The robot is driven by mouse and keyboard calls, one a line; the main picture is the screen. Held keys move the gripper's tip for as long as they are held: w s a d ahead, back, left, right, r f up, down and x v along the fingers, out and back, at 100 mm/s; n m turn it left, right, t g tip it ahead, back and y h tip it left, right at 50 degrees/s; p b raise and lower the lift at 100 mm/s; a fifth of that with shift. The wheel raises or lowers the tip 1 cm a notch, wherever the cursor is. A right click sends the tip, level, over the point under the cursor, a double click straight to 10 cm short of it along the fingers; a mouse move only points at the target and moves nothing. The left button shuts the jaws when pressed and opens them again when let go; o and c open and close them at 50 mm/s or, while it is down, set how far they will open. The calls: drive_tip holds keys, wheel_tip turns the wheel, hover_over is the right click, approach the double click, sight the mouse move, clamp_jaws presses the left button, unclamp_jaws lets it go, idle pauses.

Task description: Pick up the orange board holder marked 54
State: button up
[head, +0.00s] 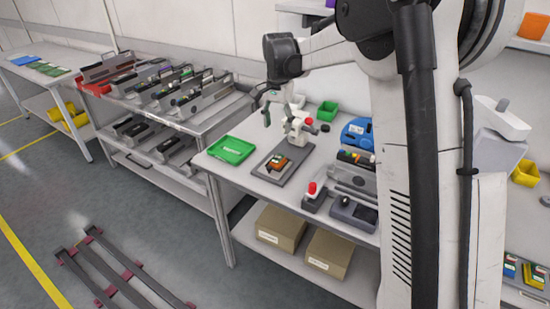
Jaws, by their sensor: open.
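An orange board holder (276,163) with dark parts lies on a grey plate (260,170) on the middle bench. Its marking is too small to read. My arm reaches in from the upper right to a black wrist joint (283,57) above this bench. My gripper (281,112) hangs below the wrist, open, above and behind the holder and apart from it. Its fingers are small and hard to separate from the pale bench device (298,130) there.
A green tray (231,150) stands left of the plate. Red-knobbed fixtures (314,190), a blue device (358,133) and a green bin (327,111) stand to the right and behind. Trolley racks (190,125) are at left. Cardboard boxes (282,227) sit on the lower shelf.

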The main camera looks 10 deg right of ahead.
sight(278, 156)
drive_tip(key=f, duration=0.9)
drive_tip(key=shift+w+f, duration=0.2)
drive_tip(key=shift+w, duration=0.15)
drive_tip(key=shift+w+d+f, duration=0.15)
drive_tip(key=shift+f, duration=1.15)
drive_tip(key=shift+w+d+f, duration=0.1)
drive_tip(key=shift+f, duration=1.15)
clamp_jaws()
